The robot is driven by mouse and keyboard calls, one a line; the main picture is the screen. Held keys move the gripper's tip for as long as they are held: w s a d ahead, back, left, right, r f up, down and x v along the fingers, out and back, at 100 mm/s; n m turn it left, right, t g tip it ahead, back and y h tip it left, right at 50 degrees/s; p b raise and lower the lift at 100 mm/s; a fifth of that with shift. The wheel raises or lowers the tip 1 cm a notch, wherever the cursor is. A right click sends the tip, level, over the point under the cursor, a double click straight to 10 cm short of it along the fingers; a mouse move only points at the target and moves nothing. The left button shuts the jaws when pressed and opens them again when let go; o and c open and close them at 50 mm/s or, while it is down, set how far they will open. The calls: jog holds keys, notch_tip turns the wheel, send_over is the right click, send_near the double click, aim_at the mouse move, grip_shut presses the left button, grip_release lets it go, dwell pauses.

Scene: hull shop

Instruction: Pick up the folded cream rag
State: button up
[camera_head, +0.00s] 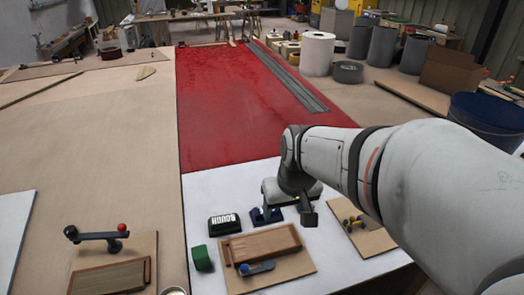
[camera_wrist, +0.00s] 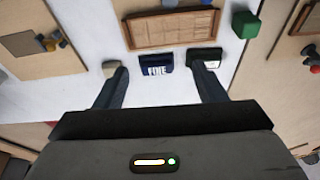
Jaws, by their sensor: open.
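A small pale cream item (camera_wrist: 111,68), which looks like the folded rag, lies on the white tabletop at the left fingertip in the wrist view. The finger covers part of it, and I cannot tell whether they touch. In the head view I cannot make it out; my gripper (camera_head: 290,208) is in the way. My gripper is open and points down over the white surface, its fingers spread in the wrist view (camera_wrist: 158,80). A dark blue block marked FINE (camera_wrist: 155,64) shows between the fingertips. A dark block marked ROUGH (camera_wrist: 206,57) is by the right fingertip.
A wooden tray (camera_head: 262,244) on a board stands close to the blocks, with a green block (camera_head: 202,258) beside it. A board with yellow-knobbed parts (camera_head: 353,222) is to the right, partly behind my arm. The red panel (camera_head: 215,110) beyond is mostly clear.

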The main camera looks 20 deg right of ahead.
jog(key=o, duration=0.3)
jog(key=w+d+f+b, duration=0.2)
jog(key=w+d+f, duration=0.5)
jog(key=w, duration=0.4)
jog(key=shift+w+f+t+b, duration=0.15)
jog(key=shift+f+t+b, duration=0.15)
jog(key=shift+f+t, duration=0.1)
jog(key=shift+t+h, duration=0.3)
jog(key=w+d+f, duration=0.2)
jog(key=w+d+f+b, duration=0.1)
jog(key=w+d+f, duration=0.1)
jog(key=d, duration=0.1)
jog(key=w+d+f, duration=0.2)
jog(key=shift+d+f, duration=0.35)
jog(key=shift+d, duration=0.05)
jog(key=b+x, duration=0.1)
jog(key=x, duration=0.7)
jog(key=shift+f, duration=0.15)
jog(key=shift+c, duration=0.3)
jog(key=c, duration=1)
notch_tip(320, 180, up, 10)
jog(key=shift+r+p, duration=0.1)
jog(key=shift+p, duration=0.65)
